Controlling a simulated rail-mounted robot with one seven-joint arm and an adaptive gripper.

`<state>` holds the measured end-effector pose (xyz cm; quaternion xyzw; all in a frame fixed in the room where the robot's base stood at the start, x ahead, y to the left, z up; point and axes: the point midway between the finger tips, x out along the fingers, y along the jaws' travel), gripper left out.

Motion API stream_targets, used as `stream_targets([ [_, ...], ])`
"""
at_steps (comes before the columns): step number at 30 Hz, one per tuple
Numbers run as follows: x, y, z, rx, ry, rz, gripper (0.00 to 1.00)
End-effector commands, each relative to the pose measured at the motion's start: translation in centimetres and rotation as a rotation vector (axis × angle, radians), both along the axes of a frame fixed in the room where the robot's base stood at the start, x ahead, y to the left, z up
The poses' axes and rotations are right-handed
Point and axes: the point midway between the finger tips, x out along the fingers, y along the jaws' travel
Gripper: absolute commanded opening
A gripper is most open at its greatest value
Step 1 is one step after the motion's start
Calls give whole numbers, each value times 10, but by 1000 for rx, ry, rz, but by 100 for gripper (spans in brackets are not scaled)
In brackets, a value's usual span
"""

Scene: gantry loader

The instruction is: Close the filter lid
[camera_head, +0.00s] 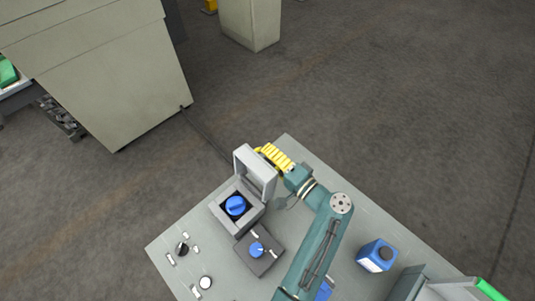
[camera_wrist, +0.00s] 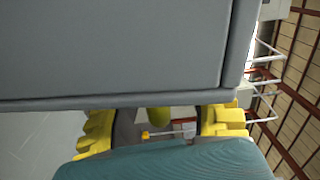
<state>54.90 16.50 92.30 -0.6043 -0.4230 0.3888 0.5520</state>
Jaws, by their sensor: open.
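The grey filter lid (camera_head: 257,176) stands open, roughly upright, on its square grey housing (camera_head: 222,214) in the head view. A round blue part (camera_head: 235,205) shows inside the open housing. My gripper (camera_head: 273,157), with yellow ribbed fingers, is beside the upper far side of the lid. In the wrist view, my gripper (camera_wrist: 160,128) shows its two yellow fingers spread apart with nothing between them. A large grey panel (camera_wrist: 110,50), which looks like the lid, fills the upper part of that view. Whether the fingers touch the lid cannot be told.
A dark box with a blue knob (camera_head: 257,249) sits beside the housing. Small controls (camera_head: 183,248) lie near the left edge.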

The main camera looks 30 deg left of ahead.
Motion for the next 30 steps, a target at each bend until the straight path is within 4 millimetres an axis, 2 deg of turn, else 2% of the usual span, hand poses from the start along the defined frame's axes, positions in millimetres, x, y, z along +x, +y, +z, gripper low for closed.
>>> stream_targets([
  [9, 2, 4, 0, 0, -1, -1, 41],
  [15, 1, 4, 0, 0, -1, -1, 2],
  [16, 1, 4, 0, 0, -1, -1, 0],
  [30, -3, 5, 4, -15, -42, 0, 0],
])
